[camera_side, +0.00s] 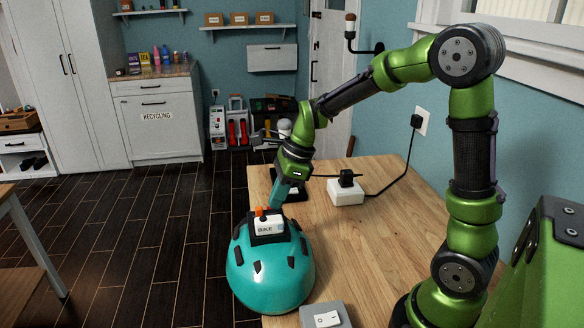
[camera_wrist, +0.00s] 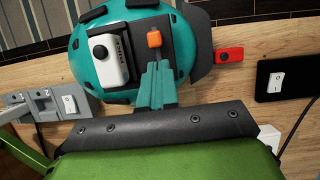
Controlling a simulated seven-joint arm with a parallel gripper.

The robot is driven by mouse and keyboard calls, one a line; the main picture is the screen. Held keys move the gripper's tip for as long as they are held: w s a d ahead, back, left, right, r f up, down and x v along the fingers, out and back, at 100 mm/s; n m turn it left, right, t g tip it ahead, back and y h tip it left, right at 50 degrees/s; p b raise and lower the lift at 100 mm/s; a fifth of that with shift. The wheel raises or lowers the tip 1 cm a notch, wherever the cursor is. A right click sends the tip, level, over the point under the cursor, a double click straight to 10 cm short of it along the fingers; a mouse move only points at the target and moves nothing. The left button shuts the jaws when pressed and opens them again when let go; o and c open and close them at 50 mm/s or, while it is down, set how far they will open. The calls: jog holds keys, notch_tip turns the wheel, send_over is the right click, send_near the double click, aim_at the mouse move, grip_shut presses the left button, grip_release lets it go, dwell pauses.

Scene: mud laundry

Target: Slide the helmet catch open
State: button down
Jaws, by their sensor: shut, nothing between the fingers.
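The teal helmet (camera_side: 262,278) sits at the near left edge of the wooden table. On its top is a black plate with a white block (camera_side: 268,226) labelled BIKE and a small orange catch (camera_side: 260,211). The wrist view shows the helmet (camera_wrist: 92,30), the white block (camera_wrist: 107,60) and the orange catch (camera_wrist: 155,37). My gripper (camera_side: 273,206) points down at the helmet top with its teal fingers together and empty. In the wrist view the fingertips (camera_wrist: 154,66) lie just below the catch, with a small gap in the picture; contact is unclear.
A grey switch box (camera_side: 326,317) stands on the table near the helmet. A white socket block (camera_side: 345,191) with a black plug and cord lies farther back. The wrist view shows a red piece (camera_wrist: 229,55) and a black switch panel (camera_wrist: 285,78). The table's middle is clear.

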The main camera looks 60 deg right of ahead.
jog(key=shift+w+a, duration=0.4)
jog(key=shift+w+a, duration=0.65)
jog(key=shift+s, duration=0.1)
